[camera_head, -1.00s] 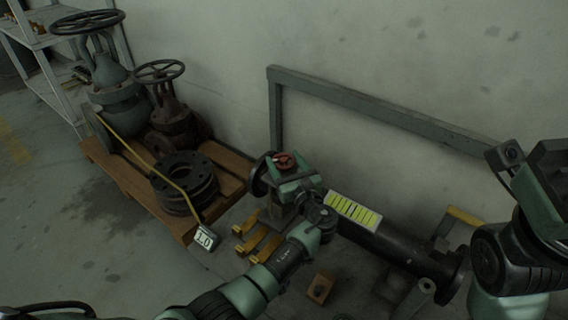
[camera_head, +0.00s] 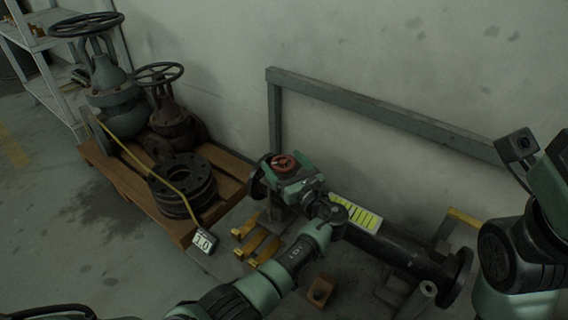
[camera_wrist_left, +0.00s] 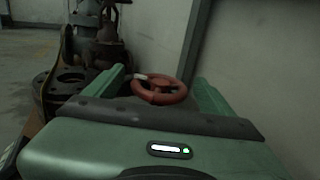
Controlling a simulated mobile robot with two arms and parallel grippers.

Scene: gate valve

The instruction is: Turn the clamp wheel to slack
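The red clamp wheel (camera_head: 285,163) is a small round handwheel at the left end of the dark pipe (camera_head: 405,252). My left gripper (camera_head: 288,170) is at the wheel, its green fingers spread apart. In the left wrist view the red wheel (camera_wrist_left: 159,90) shows between the two open fingers, near their tips. Neither finger is clearly seen touching its rim. The gripper body hides what is below the wheel. My right arm stands at the right edge of the head view; its hand (camera_head: 553,165) is cut off and its fingers do not show.
A wooden pallet (camera_head: 113,178) with two old valves and dark flanges stands at left. A tag (camera_head: 205,241) reading 1.0 hangs at its corner. Yellow brackets (camera_head: 255,242) and a small wooden block (camera_head: 320,291) lie nearby. A grey frame (camera_head: 385,112) stands against the wall.

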